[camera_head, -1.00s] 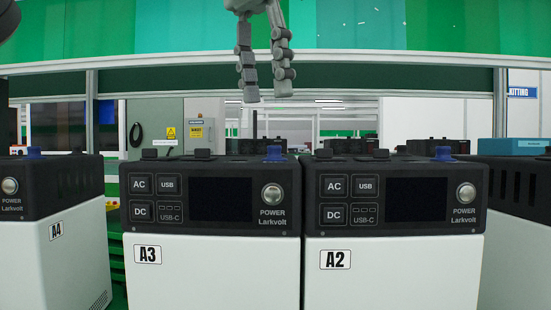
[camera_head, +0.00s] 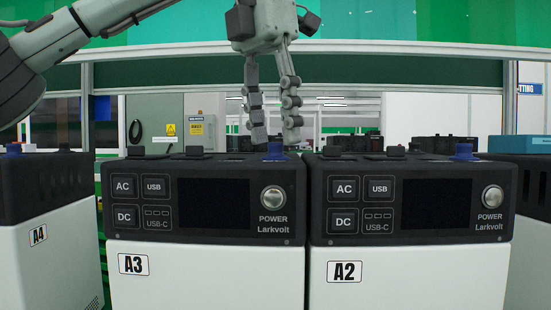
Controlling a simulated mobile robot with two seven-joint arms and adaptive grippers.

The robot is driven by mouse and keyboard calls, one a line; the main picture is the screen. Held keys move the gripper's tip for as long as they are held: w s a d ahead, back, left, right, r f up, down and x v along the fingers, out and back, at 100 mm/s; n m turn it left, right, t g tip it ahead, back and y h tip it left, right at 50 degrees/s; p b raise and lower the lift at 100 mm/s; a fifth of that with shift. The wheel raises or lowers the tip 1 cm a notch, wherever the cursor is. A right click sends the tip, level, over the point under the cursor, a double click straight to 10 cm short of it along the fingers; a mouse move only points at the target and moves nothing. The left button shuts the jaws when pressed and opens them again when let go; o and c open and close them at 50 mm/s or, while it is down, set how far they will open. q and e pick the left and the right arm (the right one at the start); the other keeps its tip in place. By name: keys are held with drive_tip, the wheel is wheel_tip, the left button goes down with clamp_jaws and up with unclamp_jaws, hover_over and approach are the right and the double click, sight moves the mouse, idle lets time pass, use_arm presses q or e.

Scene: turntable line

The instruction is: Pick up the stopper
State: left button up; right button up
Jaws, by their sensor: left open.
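A blue stopper (camera_head: 275,151) stands on the top right of the power unit labelled A3 (camera_head: 205,275). My left gripper (camera_head: 276,136) points down over it. Its two fingers are apart, one on either side of the stopper's top as seen here. The fingertips look just above or beside it; I cannot tell whether they touch. Nothing shows between the fingers. Similar blue stoppers stand on unit A2 (camera_head: 463,152) and unit A4 (camera_head: 14,148). My right gripper does not show.
Units A3 and A2 stand side by side with a narrow gap. Small black caps (camera_head: 194,151) sit on their tops. A green rail (camera_head: 380,70) crosses behind my gripper. A light blue box (camera_head: 525,144) is at the right.

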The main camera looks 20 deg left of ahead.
use_arm(q)
drive_tip(key=shift+w+f, duration=0.1)
drive_tip(key=shift+f, duration=0.55)
drive_tip(key=shift+c, duration=0.6)
drive_tip(key=shift+d, duration=0.1)
drive_tip(key=c, duration=0.9)
drive_tip(key=shift+o, duration=0.2)
drive_tip(key=shift+r, duration=0.1)
wheel_tip(320, 180, up, 10)
